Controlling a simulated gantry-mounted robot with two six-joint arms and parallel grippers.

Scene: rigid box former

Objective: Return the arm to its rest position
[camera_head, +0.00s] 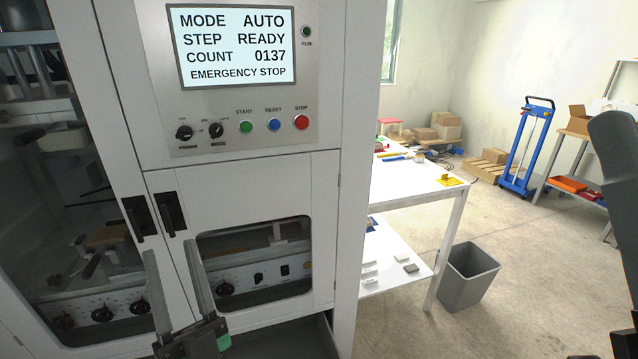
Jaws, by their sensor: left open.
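My left gripper (171,251) comes up from the bottom of the picture, in front of the lower doors of the box former (325,190). Its two long grey fingers point upward and stand apart, with nothing visible between them. The fingertips show just below the black door handles (172,214); I cannot tell whether they touch the door. The control panel (240,135) reads MODE AUTO, STEP READY, COUNT 0137 and EMERGENCY STOP. My right gripper is not in view; dark parts at the right edge appear to be my right arm.
A white table (420,190) with a lower shelf stands right of the machine. A grey bin (468,275) is on the floor beside it. A blue hand truck (525,145), cardboard boxes (447,126) and a shelf rack (570,155) are farther back. The floor between is open.

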